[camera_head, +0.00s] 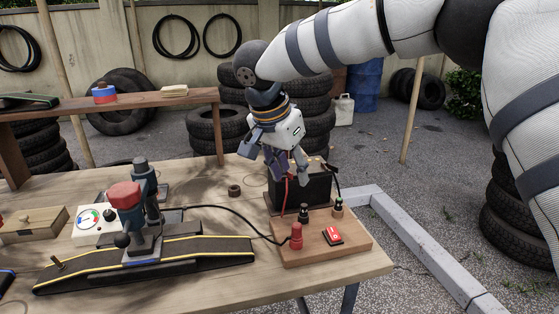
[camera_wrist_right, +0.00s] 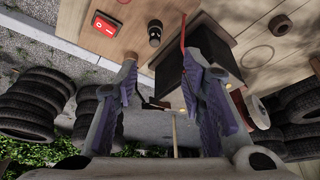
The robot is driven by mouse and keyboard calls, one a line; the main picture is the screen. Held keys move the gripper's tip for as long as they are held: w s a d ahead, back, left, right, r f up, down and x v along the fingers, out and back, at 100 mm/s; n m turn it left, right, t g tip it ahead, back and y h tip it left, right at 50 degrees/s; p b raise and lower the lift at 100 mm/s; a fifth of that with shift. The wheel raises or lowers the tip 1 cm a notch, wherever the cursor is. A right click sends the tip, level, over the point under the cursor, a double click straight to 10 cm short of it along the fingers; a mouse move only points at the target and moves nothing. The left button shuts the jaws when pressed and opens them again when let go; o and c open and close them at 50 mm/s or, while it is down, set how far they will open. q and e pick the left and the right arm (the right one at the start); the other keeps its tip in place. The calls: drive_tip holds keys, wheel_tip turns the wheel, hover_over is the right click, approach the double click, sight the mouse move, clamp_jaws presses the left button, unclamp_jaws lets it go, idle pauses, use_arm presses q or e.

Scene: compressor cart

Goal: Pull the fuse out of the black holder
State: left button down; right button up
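A wooden board (camera_head: 350,250) at the table's right front carries two small dark upright parts. One (camera_head: 304,213) is black; the other (camera_head: 338,208) has a greenish top. I cannot tell which is the fuse's holder, and no fuse is clearly distinct. One dark part (camera_wrist_right: 155,36) also shows in the right wrist view. My right gripper (camera_head: 287,172) is at the black box (camera_head: 310,192) behind the board. In the right wrist view, the gripper's fingers (camera_wrist_right: 160,68) are apart with nothing gripped between them. My left gripper is not in view.
The board also bears a red post (camera_head: 296,237) and a red switch (camera_head: 332,236). Wires run by the black box. A red-topped device (camera_head: 125,197) stands on a black ramp (camera_head: 200,256) at left. A brown ring (camera_head: 235,190) lies mid-table.

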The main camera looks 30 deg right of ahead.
sight(304, 206)
drive_tip(key=x, duration=1)
drive_tip(key=shift+s+d+f, duration=0.25)
drive_tip(key=shift+s+f, duration=0.1)
drive_tip(key=c, duration=0.8)
clamp_jaws()
